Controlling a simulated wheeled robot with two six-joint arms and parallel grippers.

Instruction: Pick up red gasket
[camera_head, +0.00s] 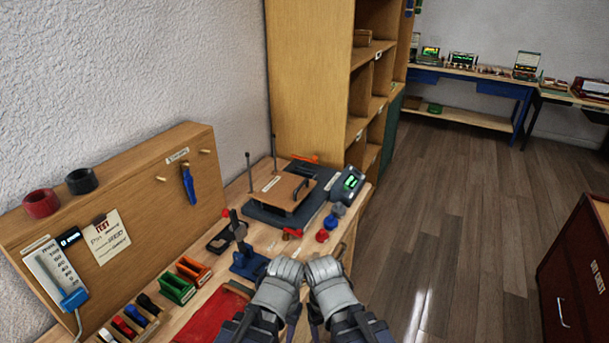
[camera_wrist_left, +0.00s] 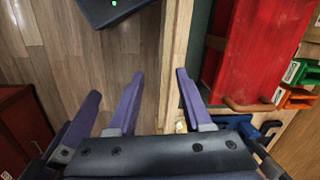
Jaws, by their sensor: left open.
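A thick red ring (camera_head: 41,203), which may be the red gasket, sits at the left end of the upright wooden board (camera_head: 130,195), beside a black ring (camera_head: 81,181). Small red pieces (camera_head: 291,233) lie on the bench, too small to identify. My left gripper (camera_wrist_left: 158,85) is open with nothing between its fingers, beside the bench edge in the left wrist view. In the head view, both wrists are close together at the front bench edge, far right of the red ring. My right gripper's fingertips are not clear.
A red mat (camera_head: 210,316), green and orange holders (camera_head: 178,288) and a blue stand (camera_head: 247,262) are on the bench. A dark press with a wooden plate (camera_head: 288,187) stands at the far end. Open floor (camera_head: 440,240) lies to the right, before a red chest (camera_head: 575,285).

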